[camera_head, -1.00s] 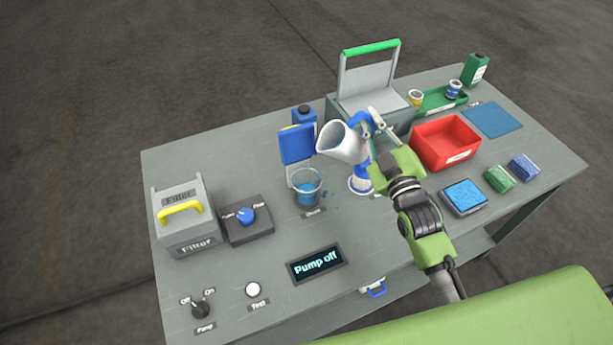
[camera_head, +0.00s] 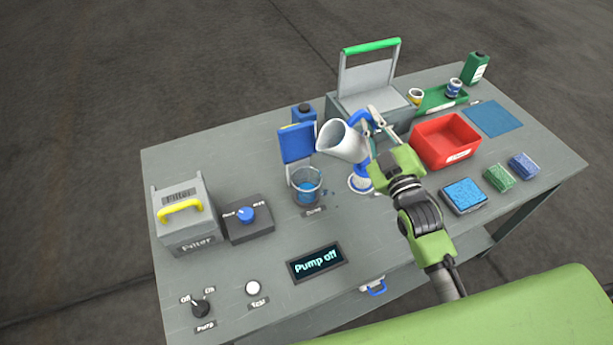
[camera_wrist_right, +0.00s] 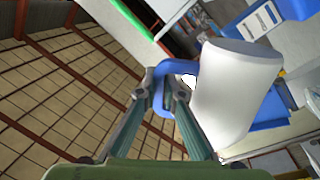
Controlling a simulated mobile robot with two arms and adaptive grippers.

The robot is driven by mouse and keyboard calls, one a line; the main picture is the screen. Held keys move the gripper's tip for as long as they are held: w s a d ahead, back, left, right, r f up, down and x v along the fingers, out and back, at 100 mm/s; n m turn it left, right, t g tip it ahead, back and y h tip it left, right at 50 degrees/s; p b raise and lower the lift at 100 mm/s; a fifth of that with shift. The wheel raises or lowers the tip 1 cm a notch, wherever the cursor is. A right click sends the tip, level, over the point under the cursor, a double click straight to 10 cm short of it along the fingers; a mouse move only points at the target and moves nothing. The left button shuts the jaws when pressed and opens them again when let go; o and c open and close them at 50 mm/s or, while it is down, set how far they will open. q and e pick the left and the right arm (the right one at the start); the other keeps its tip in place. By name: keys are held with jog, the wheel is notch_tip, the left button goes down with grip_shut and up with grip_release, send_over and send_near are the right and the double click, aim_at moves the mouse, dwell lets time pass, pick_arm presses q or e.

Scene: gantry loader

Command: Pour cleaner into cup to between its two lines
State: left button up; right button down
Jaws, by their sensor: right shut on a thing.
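The clear cup (camera_head: 307,187) stands upright on the bench at its Dose label, with blue liquid inside. Its two lines are too small to make out. My right gripper (camera_head: 374,124) is shut on the blue handle of a white jug (camera_head: 344,143). The jug is tilted, its wide mouth toward the left, above and slightly right of the cup, not touching it. No stream shows between them. In the right wrist view the fingers (camera_wrist_right: 167,88) close on the blue handle beside the white jug body (camera_wrist_right: 232,95). My left gripper is out of view.
A blue panel (camera_head: 297,143) stands just behind the cup. A blue-and-white round item (camera_head: 360,183) sits under the jug. Small blue spots lie right of the cup.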

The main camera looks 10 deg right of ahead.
dwell(0.3)
jog(key=shift+w+d+f+m+p, duration=0.1)
jog(key=shift+d+f+m+p, duration=0.05)
jog(key=shift+d+m+p, duration=0.45)
jog(key=d+f+m+g+h+p, duration=0.1)
jog(key=d+f+m, duration=0.4)
jog(key=m, duration=0.2)
jog(key=shift+w+d+f+m+p, duration=0.15)
jog(key=shift+w+f+m+p, duration=0.05)
jog(key=shift+w+m+p, duration=0.25)
